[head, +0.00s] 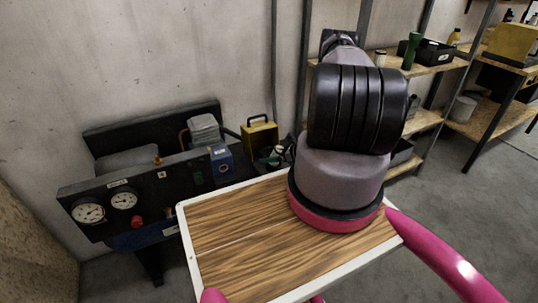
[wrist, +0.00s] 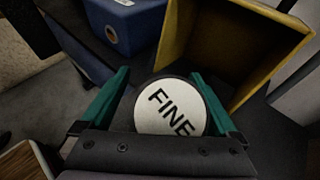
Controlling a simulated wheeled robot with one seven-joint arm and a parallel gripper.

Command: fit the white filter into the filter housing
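The white filter (wrist: 168,106) shows in the wrist view as a round white face with a dark rim, marked FINE. It lies between the two green fingers of my gripper (wrist: 162,72), close to the right finger, with a narrow dark gap on the left. Its lower edge is hidden by the gripper body. I cannot tell whether the fingers press on it. In the head view my gripper (head: 275,156) is small and partly hidden behind my arm, in front of the yellow box. I cannot make out for certain which part is the filter housing.
A yellow box (head: 259,135) with a black handle stands on the bench; its open side (wrist: 225,45) shows in the wrist view. A blue box (head: 221,159) is left of it. A gauge panel (head: 150,190) stands left. A wood-topped tray (head: 240,235) fills the foreground; shelves stand right.

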